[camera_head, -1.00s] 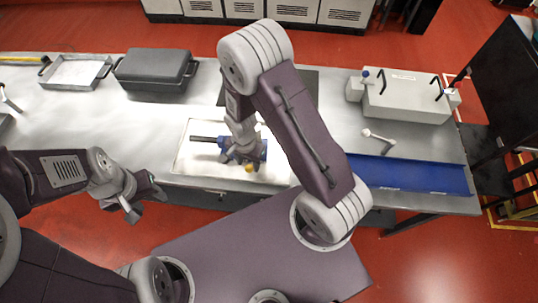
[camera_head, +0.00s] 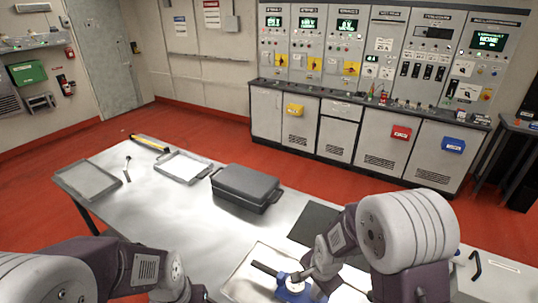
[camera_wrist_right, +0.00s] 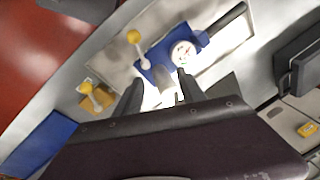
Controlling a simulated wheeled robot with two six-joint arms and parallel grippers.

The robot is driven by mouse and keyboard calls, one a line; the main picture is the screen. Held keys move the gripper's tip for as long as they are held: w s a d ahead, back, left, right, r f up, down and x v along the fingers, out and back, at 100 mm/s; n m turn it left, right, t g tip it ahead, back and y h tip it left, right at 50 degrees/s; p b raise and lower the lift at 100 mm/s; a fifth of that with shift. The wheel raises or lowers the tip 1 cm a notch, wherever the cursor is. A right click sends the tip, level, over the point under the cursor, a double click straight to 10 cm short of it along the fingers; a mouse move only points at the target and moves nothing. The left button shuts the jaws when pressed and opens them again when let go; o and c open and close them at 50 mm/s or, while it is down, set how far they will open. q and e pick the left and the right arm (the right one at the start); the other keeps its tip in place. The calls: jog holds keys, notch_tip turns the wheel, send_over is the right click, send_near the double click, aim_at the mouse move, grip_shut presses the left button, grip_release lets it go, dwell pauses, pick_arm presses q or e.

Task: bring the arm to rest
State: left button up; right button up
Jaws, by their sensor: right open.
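My right gripper (camera_head: 308,279) shows at the lower middle of the head view, close over a blue tool (camera_head: 289,291) with a black handle. In the right wrist view the jaws (camera_wrist_right: 160,82) are apart, with the blue tool (camera_wrist_right: 157,57) just beyond their tips. The tool carries a round white gauge and a yellow knob there. Nothing shows held between the fingers, and whether they touch the tool is unclear. My left arm enters at the lower left of the head view; its gripper (camera_head: 200,294) is cut off at the bottom edge, its jaws unreadable.
The tool lies on a white tray (camera_head: 238,282) on the metal bench (camera_head: 150,205). A dark lidded case (camera_head: 246,185), a shallow tray (camera_head: 183,168) and another tray (camera_head: 88,180) stand further along it. Control cabinets (camera_head: 370,130) line the back wall across the red floor.

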jog(key=s+d+r+n, duration=0.1)
jog(key=s+r+n, duration=0.1)
jog(key=s+n, duration=0.3)
jog(key=s+d+r+n+g, duration=0.1)
jog(key=s+d+n, duration=0.1)
jog(key=s+n, duration=0.3)
jog(key=shift+s+d+r+n+b, duration=0.2)
jog(key=shift+d+r+n+b, duration=0.1)
jog(key=shift+r+n+b, duration=0.15)
